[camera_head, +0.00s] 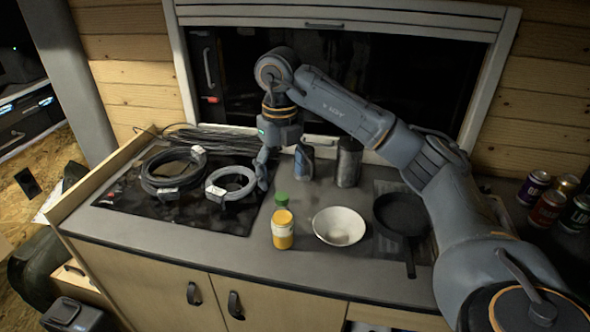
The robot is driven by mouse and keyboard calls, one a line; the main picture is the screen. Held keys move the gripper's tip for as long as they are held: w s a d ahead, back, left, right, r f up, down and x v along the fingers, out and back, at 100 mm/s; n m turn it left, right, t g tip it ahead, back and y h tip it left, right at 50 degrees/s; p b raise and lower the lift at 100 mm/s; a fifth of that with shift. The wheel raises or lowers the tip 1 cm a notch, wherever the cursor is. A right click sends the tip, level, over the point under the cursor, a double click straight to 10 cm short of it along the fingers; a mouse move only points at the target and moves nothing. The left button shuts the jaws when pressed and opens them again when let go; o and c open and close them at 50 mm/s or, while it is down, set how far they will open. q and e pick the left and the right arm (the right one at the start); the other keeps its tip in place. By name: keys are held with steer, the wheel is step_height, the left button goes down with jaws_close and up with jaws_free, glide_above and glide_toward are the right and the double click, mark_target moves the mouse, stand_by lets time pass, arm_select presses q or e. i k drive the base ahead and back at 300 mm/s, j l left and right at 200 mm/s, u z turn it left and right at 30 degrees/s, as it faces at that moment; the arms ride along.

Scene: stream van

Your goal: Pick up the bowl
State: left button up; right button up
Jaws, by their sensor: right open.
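The white bowl (340,226) sits upright on the grey counter, near its front edge, and looks empty. My right arm reaches in from the right and bends over the back of the counter. My right gripper (263,172) points down, open and empty, behind and to the left of the bowl, beside a coil of cable. It is apart from the bowl. My left gripper is not in view.
A yellow jar (282,232) and a green-topped item (281,200) stand left of the bowl. A dark pan (401,214) lies to its right. A blue container (304,162) and a dark can (349,163) stand behind. Coiled cables (172,172) lie at left; several drink cans (548,207) at right.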

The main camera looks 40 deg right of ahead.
mark_target(339, 227)
steer(key=z, duration=1.45)
